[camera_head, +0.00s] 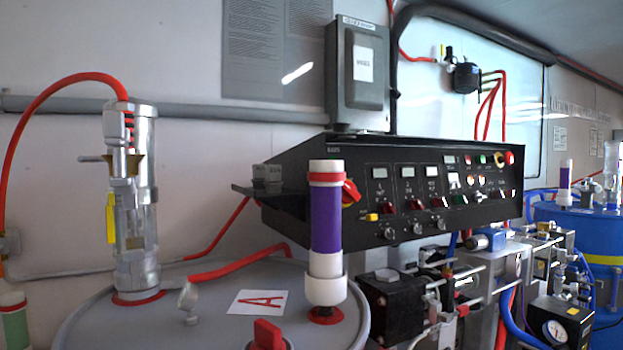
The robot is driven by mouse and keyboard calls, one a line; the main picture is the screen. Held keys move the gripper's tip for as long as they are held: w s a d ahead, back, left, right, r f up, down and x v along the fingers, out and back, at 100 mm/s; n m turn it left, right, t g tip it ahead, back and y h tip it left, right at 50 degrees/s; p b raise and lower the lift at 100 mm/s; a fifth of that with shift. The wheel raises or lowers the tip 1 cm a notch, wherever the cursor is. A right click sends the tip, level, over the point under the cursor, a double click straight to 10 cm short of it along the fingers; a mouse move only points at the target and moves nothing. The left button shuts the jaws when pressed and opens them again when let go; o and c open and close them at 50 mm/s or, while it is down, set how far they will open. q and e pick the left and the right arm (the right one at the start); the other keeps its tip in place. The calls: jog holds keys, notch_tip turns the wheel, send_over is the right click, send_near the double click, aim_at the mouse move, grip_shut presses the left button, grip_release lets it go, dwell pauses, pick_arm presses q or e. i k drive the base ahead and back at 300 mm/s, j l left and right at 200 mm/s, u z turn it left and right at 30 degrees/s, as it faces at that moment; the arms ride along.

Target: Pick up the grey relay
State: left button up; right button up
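A small dark grey block-like part (268,174), which looks like the relay, sits on a narrow black shelf (243,191) at the left end of the black control panel (430,185). It may be two blocks side by side; I cannot tell at this size. Neither of my grippers is in view.
A grey drum (210,315) marked A stands in front, with a metal pump (132,200) and a purple and white cylinder (326,230) rising from its lid. A grey wall box (360,75) is above the panel. Red hoses cross the left side. Metal machinery (395,305) fills the lower right.

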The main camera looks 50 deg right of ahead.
aim_at(274, 173)
jog(key=z, duration=1.25)
